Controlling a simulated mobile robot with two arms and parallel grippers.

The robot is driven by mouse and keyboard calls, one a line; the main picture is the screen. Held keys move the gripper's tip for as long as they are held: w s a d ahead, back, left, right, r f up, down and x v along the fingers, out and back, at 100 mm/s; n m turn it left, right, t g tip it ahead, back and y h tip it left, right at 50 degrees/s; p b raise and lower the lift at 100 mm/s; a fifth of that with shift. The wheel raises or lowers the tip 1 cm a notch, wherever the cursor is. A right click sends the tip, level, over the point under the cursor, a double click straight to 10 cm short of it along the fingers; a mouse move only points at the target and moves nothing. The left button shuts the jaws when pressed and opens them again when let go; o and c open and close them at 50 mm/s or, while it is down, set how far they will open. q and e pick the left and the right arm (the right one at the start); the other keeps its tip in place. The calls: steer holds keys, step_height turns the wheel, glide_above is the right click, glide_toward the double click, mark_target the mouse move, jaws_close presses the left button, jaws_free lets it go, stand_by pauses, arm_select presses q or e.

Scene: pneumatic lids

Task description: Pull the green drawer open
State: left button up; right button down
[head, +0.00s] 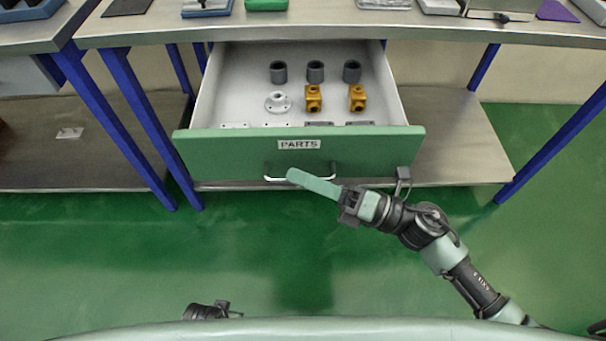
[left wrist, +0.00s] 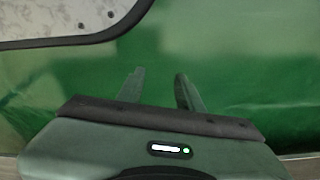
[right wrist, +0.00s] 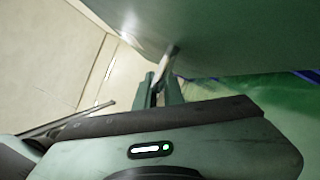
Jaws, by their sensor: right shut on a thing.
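The green drawer (head: 215,155) with a "PARTS" label hangs pulled out from under the workbench, its inside showing. Its light metal handle (head: 326,178) runs across the lower front. My right gripper (head: 296,177) is shut on the handle, its fingers overlapping the bar in the head view. In the right wrist view the fingers (right wrist: 165,88) close around the bar near the green front. My left gripper (left wrist: 160,80) is open and empty over the green floor in the left wrist view; its fingers do not show in the head view.
Inside the drawer are several dark grey cylinders (head: 316,71), a white flanged part (head: 278,102) and two brass fittings (head: 313,99). Blue bench legs (head: 110,110) stand beside it, with a lower shelf (head: 455,150). Green floor in front is clear.

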arm_select(q)
steer(key=shift+w+r, duration=0.1)
steer(key=shift+w, duration=0.05)
arm_select(e)
steer(key=c, duration=1.8)
jaws_free()
